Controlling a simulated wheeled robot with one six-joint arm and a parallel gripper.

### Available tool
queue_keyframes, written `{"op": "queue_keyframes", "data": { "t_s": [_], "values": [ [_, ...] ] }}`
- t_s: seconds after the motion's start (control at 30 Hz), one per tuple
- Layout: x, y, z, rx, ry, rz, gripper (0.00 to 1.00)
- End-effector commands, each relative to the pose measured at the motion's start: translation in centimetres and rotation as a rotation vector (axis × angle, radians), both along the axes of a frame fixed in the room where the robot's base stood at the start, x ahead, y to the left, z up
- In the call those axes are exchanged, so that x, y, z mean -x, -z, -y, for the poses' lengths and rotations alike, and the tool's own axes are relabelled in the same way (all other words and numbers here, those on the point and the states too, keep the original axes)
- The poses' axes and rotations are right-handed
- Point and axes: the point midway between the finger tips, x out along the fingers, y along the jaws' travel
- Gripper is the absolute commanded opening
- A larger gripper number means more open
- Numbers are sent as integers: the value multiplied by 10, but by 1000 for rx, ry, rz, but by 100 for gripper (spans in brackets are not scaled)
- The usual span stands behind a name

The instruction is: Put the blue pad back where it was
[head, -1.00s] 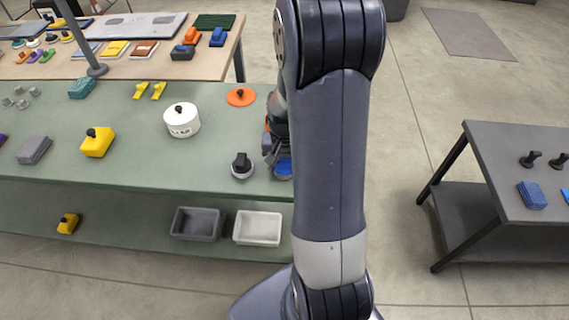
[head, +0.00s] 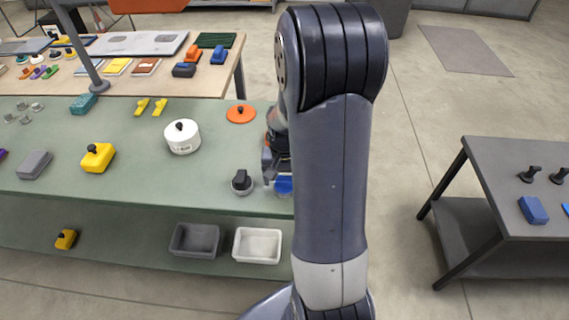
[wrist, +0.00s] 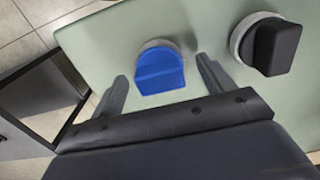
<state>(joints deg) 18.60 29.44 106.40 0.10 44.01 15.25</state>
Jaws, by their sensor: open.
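A blue piece with a flat face and a pale round base (wrist: 160,68) stands on the green bench between my open fingers in the wrist view. In the head view this blue piece (head: 284,186) is at the bench's right end, partly hidden by my arm. My gripper (wrist: 162,82) is open, with a finger on each side of it and visible gaps. A second blue item, a block-like pad (head: 533,210), lies on the dark grey table at the right. I cannot tell which of the two the task calls the blue pad.
A black knob-like piece on a pale round base (head: 241,182) stands close beside my gripper. A white lidded pot (head: 182,137), an orange disc (head: 240,114) and a yellow block (head: 98,158) share the green bench (head: 140,195). Grey (head: 195,240) and white bins (head: 257,246) sit below.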

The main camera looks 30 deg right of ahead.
Motion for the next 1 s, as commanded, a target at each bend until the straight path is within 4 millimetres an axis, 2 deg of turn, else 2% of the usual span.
{"op": "queue_keyframes", "data": {
  "t_s": [0.3,0.5,0.7,1.0],
  "values": [
    [-1,-64,0,2,0,7,77],
    [0,-95,0,1,0,4,77],
    [0,-106,0,1,0,1,77],
    [1,-105,0,0,0,0,77]
  ]
}}
